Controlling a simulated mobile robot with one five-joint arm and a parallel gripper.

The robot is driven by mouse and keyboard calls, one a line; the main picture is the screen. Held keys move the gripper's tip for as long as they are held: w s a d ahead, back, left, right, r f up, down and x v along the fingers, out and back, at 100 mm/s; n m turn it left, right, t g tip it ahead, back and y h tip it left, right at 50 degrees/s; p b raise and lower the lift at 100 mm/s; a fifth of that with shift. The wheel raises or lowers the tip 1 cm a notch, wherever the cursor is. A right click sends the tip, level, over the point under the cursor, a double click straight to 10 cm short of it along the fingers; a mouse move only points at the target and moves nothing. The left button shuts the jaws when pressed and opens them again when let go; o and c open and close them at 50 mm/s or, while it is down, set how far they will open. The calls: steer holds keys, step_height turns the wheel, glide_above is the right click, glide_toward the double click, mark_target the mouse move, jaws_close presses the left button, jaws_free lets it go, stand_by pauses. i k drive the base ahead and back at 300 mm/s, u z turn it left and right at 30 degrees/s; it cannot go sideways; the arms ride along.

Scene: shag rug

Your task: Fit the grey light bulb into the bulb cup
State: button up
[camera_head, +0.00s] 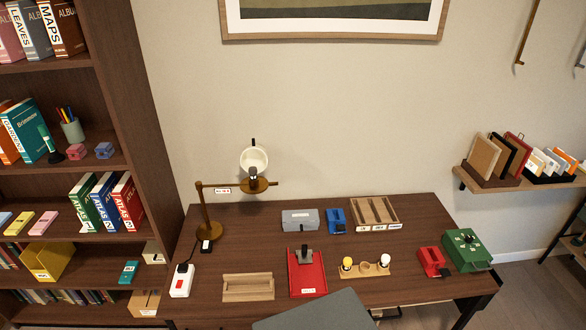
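A light wooden bulb holder (374,271) lies on the desk, right of centre near the front. A yellow bulb (347,263) stands at its left end and a white or pale grey bulb (385,260) at its right end. Between them is a round cup (365,268) that looks empty. I cannot clearly make out a grey bulb. A brass desk lamp (205,215) stands at the left, with a white shade (254,158) tipped toward me. A small dark grey piece (253,183) sits below the shade; I cannot tell what it is. My gripper is not in view.
The brown desk (270,240) also holds a red stand (306,275), a wooden tray (248,287), a white power strip (181,281), a wooden compartment box (374,212) and a green box (467,250). A dark grey panel (315,312) covers part of the front edge. A bookshelf stands left.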

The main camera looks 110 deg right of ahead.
mark_target(365, 268)
steer(key=u, duration=0.05)
steer(key=k, duration=1.8)
steer(key=z, duration=0.9)
steer(key=i, duration=1.65)
steer(key=u, duration=0.05)
